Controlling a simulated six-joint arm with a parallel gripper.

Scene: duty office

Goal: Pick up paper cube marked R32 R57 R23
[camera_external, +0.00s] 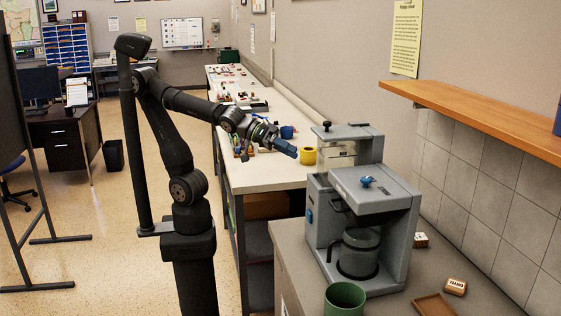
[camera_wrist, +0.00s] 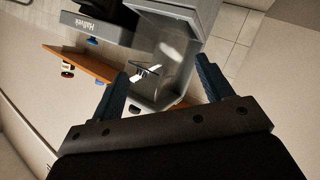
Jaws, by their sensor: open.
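Two small blocks with white labelled faces and brown sides lie on the grey counter in the external view, one near the front right (camera_external: 456,286) and one beside the coffee machine (camera_external: 420,240). Their marks are too small to read, so I cannot tell whether either is the R32 R57 R23 cube. My gripper (camera_external: 269,154) is open above the long white table, left of the machine and well away from both blocks. In the wrist view my two blue fingers (camera_wrist: 167,66) are spread apart with nothing held between them.
The grey coffee machine (camera_external: 345,190) with a glass jug stands between my gripper and the blocks. A green cup (camera_external: 345,298) and a brown tray (camera_external: 434,305) are at the counter's front. A wooden shelf (camera_external: 490,120) juts from the right wall. A yellow mug (camera_external: 307,156) stands on the table.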

